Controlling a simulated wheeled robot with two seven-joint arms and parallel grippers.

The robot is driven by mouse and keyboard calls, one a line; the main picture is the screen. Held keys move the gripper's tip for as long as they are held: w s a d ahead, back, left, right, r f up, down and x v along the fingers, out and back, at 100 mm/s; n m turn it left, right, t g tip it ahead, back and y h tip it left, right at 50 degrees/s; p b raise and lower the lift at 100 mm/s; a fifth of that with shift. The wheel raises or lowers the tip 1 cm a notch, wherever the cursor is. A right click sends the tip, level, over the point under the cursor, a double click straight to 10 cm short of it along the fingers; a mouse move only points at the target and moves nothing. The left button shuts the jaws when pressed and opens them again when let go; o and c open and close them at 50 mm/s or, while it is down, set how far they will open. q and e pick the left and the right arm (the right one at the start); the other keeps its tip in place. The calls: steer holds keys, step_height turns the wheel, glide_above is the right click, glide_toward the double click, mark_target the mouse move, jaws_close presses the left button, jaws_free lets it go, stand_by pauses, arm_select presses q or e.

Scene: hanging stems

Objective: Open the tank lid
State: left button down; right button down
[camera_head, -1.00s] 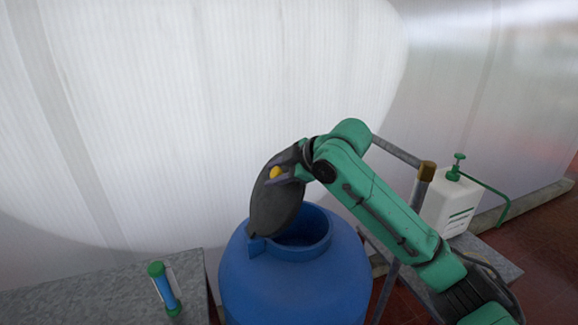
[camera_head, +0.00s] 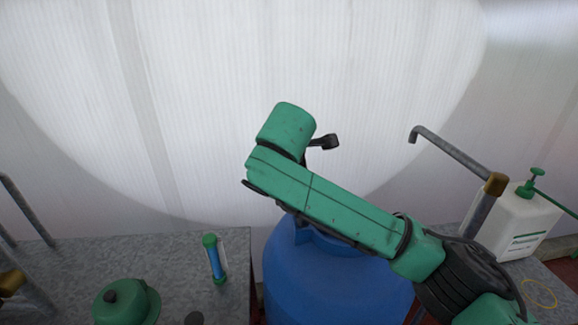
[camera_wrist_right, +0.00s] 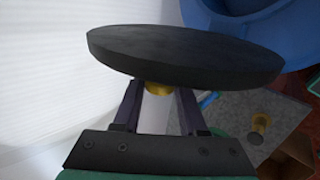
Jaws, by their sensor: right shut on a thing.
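The blue tank (camera_head: 325,285) stands below my right arm in the head view. The arm hides its mouth there. Part of the tank (camera_wrist_right: 262,22) shows at the upper right of the right wrist view. The dark round lid (camera_wrist_right: 185,55) fills the upper middle of that view, tilted, with the tank behind it. My right gripper (camera_wrist_right: 160,97) is shut on the lid's yellow knob (camera_wrist_right: 158,88). The lid and this gripper are hidden behind the arm in the head view. The lid's hinge cannot be seen. My left gripper is in neither view.
A grey bench (camera_head: 140,255) at the left holds a green-capped blue tube (camera_head: 215,258) and a green domed object (camera_head: 125,302). A bent pipe (camera_head: 455,155) and a white sprayer bottle (camera_head: 515,220) stand at the right. A pale translucent wall (camera_head: 230,70) is behind.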

stand_by(0.3)
steer(key=shift+c, duration=2.3)
jaws_free()
steer(key=shift+a, duration=0.1)
steer(key=shift+s+r+b, duration=0.25)
steer(key=shift+s+b, duration=0.05)
steer(key=shift+b, duration=0.05)
steer(key=b+v, duration=0.4)
steer(key=v, duration=0.9)
steer(key=shift+s+r, duration=0.25)
steer(key=shift+s, duration=0.05)
